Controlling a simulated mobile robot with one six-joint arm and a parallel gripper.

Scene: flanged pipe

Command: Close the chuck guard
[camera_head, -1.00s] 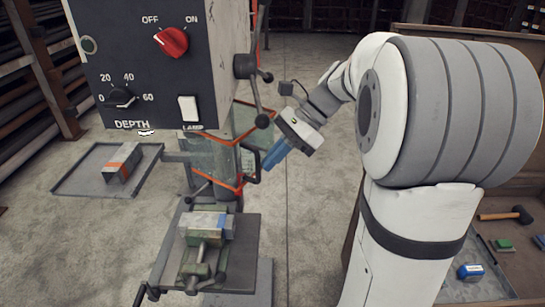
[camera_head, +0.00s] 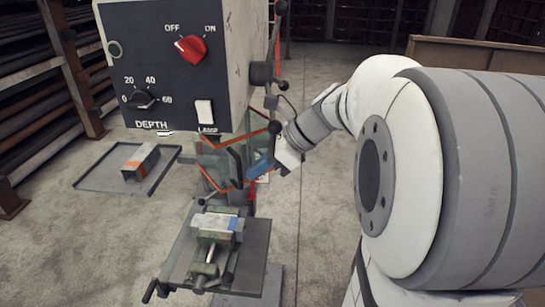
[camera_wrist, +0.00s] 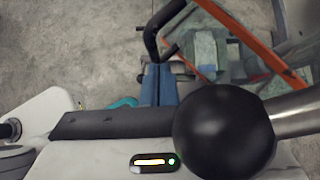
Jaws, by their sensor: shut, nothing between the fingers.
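The chuck guard (camera_head: 213,168), a clear shield with orange edges, hangs under the drill press head, in front of the column. Its black handle (camera_head: 236,164) is on its right side. In the wrist view the handle (camera_wrist: 153,38) lies just beyond the fingertips and an orange edge (camera_wrist: 252,48) runs to the right. My gripper (camera_head: 254,172) is shut and empty, its blue fingers just right of the handle. In the wrist view the fingers (camera_wrist: 159,72) are together, their tips at or very near the handle's lower end; contact is unclear. The chuck is mostly hidden.
A black knob (camera_wrist: 224,134) of the feed lever is very close to my wrist. The control box (camera_head: 170,65) is above the guard. A vise (camera_head: 214,232) holding a workpiece is on the table (camera_head: 258,250) below. A tray (camera_head: 95,180) with a block is at left.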

